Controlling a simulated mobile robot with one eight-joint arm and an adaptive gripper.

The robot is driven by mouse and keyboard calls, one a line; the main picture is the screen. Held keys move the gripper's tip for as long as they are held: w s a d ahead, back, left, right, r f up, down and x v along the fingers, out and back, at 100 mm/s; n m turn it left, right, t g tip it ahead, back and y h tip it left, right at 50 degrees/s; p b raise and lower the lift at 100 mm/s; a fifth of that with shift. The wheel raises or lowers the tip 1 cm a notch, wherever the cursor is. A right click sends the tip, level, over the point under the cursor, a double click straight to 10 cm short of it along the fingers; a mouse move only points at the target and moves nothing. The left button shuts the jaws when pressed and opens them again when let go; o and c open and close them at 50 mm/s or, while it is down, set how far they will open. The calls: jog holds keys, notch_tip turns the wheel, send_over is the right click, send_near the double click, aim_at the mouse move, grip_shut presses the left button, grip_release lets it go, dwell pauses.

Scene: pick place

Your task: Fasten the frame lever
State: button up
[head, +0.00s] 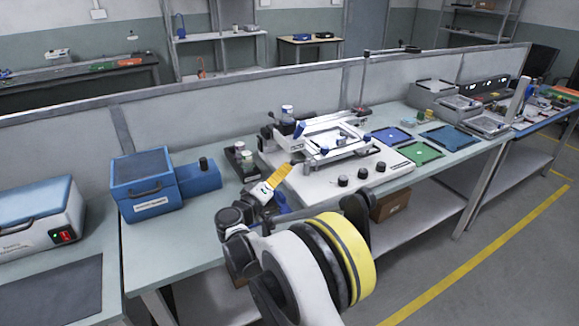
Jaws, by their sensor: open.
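A white printing-like machine (323,196) stands on the bench, with a raised white frame (337,134) on top. A small blue-tipped part (299,130), which may be the frame lever, sits at the left of the frame. Another blue-tipped part (309,163) is at its front left corner. I cannot tell which is the lever or whether it is fastened. My gripper (272,183) is open, by the front left corner of the machine; its fingers are small and partly hidden by my arm. I cannot see it touching anything.
Blue and green mats (420,153) lie to the right. Three black knobs (362,173) line the machine's front. A low partition (230,105) runs behind the bench.

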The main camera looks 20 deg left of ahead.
jog(key=s, duration=0.4)
jog(key=shift+s+a, duration=0.3)
jog(key=shift+s, duration=0.05)
jog(key=w+d+r+m+g+h, duration=0.15)
jog(key=d+r, duration=0.25)
jog(key=d, duration=0.6)
jog(key=w+d+r+m+g, duration=0.1)
jog(key=w+d+r+g, duration=0.25)
jog(key=d, duration=0.55)
jog(key=s+d+r+m+g, duration=0.1)
jog(key=s+d+r, duration=0.15)
jog(key=d, duration=0.55)
jog(key=s+d+r+m+g, duration=0.1)
jog(key=s+d, duration=0.3)
jog(key=d, duration=0.4)
jog(key=s+d+f+m+g+y, duration=0.2)
jog(key=s+d, duration=0.5)
jog(key=s, duration=0.6)
jog(key=s+d+f+m+g+y, duration=0.1)
jog(key=s+d+f+m+y, duration=0.1)
jog(key=s+d, duration=0.6)
jog(key=s+m, duration=0.1)
jog(key=s, duration=0.5)
jog(key=shift+s+d+f+g, duration=0.2)
jog(key=shift+s+f+g, duration=0.1)
jog(key=shift+f+g, duration=0.1)
